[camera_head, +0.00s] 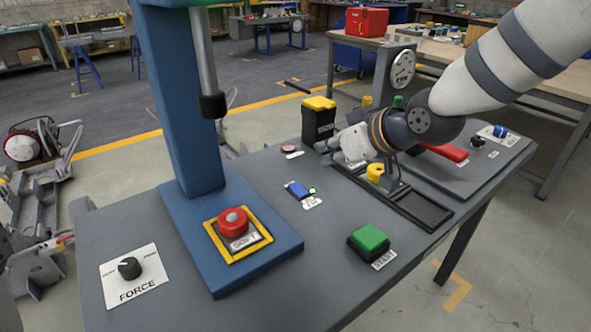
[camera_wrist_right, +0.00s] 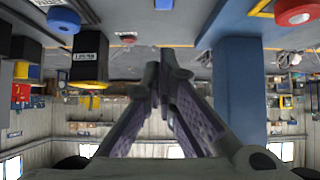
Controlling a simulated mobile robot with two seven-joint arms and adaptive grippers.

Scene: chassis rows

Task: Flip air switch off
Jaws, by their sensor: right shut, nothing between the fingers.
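A blue piece at the top edge of the right wrist view (camera_wrist_right: 165,4) looks like the same switch. My right gripper (camera_head: 326,151) is shut and empty, behind and right of the switch and apart from it. Its fingers also show in the wrist view (camera_wrist_right: 168,75). My left gripper is not in view.
A black box with a yellow top (camera_head: 319,120) stands close behind my right gripper. A small red button (camera_head: 287,149) is beside it. A blue press column (camera_head: 180,100) and red button (camera_head: 233,222) are left. A green start button (camera_head: 369,239) is in front. Bare bench surrounds the switch.

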